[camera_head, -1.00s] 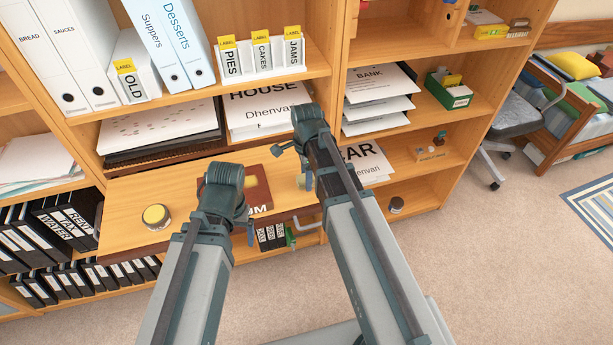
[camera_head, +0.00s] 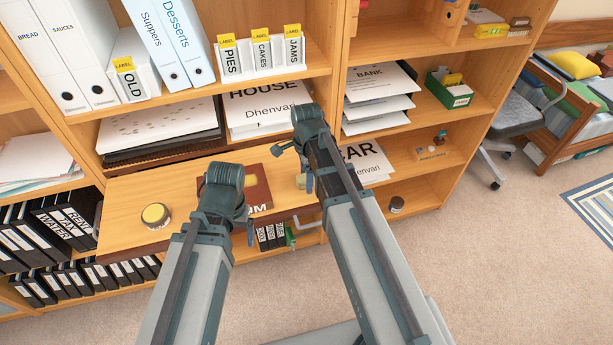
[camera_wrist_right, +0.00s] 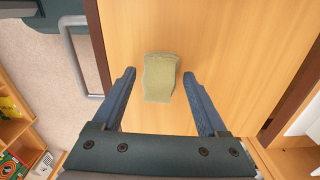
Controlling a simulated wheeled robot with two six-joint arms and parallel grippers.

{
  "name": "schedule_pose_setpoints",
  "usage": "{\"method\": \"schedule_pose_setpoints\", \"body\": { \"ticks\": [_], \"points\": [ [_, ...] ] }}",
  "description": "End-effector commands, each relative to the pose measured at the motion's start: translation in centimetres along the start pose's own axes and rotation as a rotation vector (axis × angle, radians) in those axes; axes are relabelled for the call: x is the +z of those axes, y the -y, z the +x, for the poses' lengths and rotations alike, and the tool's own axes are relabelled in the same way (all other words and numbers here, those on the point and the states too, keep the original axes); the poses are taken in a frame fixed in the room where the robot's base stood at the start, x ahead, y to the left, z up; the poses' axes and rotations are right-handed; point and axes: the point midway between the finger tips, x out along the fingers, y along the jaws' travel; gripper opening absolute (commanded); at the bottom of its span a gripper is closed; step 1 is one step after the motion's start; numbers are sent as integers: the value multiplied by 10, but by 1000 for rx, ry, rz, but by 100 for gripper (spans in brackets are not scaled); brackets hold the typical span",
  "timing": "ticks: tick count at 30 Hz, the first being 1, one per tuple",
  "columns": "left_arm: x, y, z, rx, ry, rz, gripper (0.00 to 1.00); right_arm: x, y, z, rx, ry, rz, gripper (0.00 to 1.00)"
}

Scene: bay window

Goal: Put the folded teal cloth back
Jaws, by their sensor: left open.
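No teal cloth shows in these frames. In the right wrist view a small folded olive-green piece (camera_wrist_right: 160,78) lies on a bare wooden surface (camera_wrist_right: 215,35). It is ahead of my right gripper (camera_wrist_right: 158,85), whose two fingers are apart, with nothing held between them. In the head view my right gripper (camera_head: 307,180) hangs in front of the shelves. My left gripper (camera_head: 249,230) is open at the front edge of the wooden ledge (camera_head: 120,215), and its arm hides part of a brown-red book (camera_head: 258,190).
A round yellow-lidded jar (camera_head: 155,216) stands on the ledge. A metal handle (camera_head: 308,222) sticks out below the ledge. Black binders (camera_head: 70,225) fill the shelf at left. Paper stacks (camera_head: 265,108) lie on the shelf above. A dark small jar (camera_head: 396,205) stands at right. The carpet in front is free.

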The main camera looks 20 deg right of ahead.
Motion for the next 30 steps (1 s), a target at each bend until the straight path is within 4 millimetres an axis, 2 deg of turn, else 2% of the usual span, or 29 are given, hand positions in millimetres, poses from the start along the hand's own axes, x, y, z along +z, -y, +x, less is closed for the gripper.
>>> {"method": "schedule_pose_setpoints", "body": {
  "ticks": [2, 11, 17, 23, 30],
  "points": [
    [0, 0, 0, 0, 0, 0, 86, 0, 0, 0, 0, 0, 0, 89],
    [0, 0, -1, 0, 0, 0, 86, 0, 0, -1, 0, 0, 0, 89],
    [0, 1, -9, 0, 0, 0, 86, 0, 0, -9, 0, 0, 0, 89],
    [2, 3, -29, 0, 0, 0, 86, 0, 0, -30, 0, 0, 0, 89],
    [4, 6, -65, 0, 0, 0, 86, 0, 0, -66, 0, 0, 0, 89]
  ]
}}
